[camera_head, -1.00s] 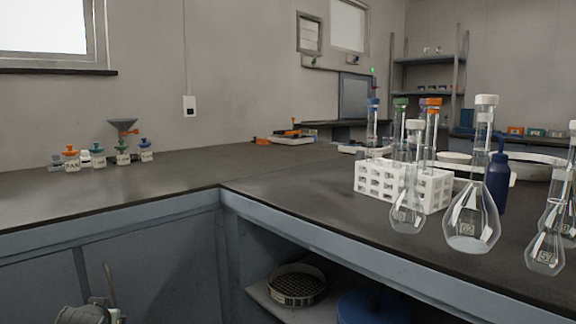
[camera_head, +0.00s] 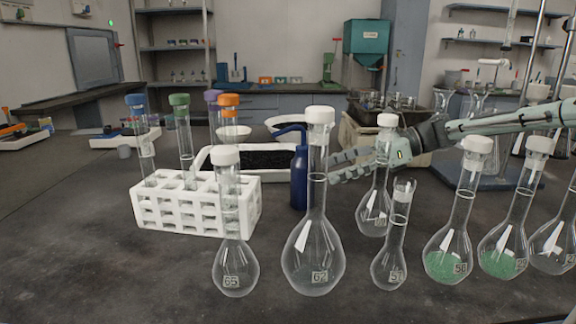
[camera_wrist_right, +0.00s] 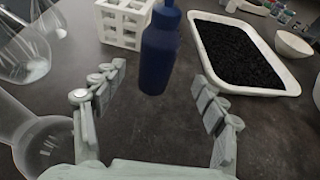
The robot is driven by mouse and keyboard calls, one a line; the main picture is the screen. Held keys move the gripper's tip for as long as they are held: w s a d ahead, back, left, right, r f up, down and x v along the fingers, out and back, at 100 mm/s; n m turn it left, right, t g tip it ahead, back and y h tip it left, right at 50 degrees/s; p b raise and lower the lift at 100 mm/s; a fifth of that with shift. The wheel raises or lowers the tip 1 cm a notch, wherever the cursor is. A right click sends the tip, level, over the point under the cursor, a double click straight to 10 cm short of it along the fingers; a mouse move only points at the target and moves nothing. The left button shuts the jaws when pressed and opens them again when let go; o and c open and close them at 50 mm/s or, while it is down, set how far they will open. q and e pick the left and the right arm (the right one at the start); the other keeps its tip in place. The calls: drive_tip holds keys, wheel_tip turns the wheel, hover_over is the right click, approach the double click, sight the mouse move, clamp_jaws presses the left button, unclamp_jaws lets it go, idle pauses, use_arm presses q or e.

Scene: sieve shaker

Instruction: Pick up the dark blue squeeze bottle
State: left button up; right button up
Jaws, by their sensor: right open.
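The dark blue squeeze bottle (camera_head: 299,180) stands upright on the dark bench, behind the flask marked 62 (camera_head: 314,262), which partly covers it. Its bent blue spout points left. My right gripper (camera_head: 340,168) comes in from the right, just beside the bottle, with its fingers toward it. In the right wrist view the bottle (camera_wrist_right: 159,52) stands ahead, between the lines of the two open fingers (camera_wrist_right: 160,95). The fingers are apart and nothing is between their tips; the bottle's base is slightly beyond them. My left gripper does not show.
A white tube rack (camera_head: 196,207) with capped tubes stands left of the bottle. A white tray of black granules (camera_head: 262,160) lies behind. Flask 65 (camera_head: 233,270), flask 51 (camera_head: 389,268) and several green-filled flasks (camera_head: 447,265) crowd the front and right.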

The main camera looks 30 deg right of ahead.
sight(305, 184)
drive_tip(key=shift+s+f+n+g, duration=0.1)
drive_tip(key=shift+f+n+g, duration=0.2)
drive_tip(key=shift+f, duration=0.4)
drive_tip(key=shift+a+f, duration=0.25)
drive_tip(key=shift+a, duration=0.1)
drive_tip(key=x, duration=0.6)
drive_tip(key=shift+w+a+r, duration=0.1)
drive_tip(key=shift+w+a, duration=0.15)
drive_tip(key=shift+w, duration=0.15)
drive_tip(key=shift+c, duration=0.4)
drive_tip(key=c, duration=0.7)
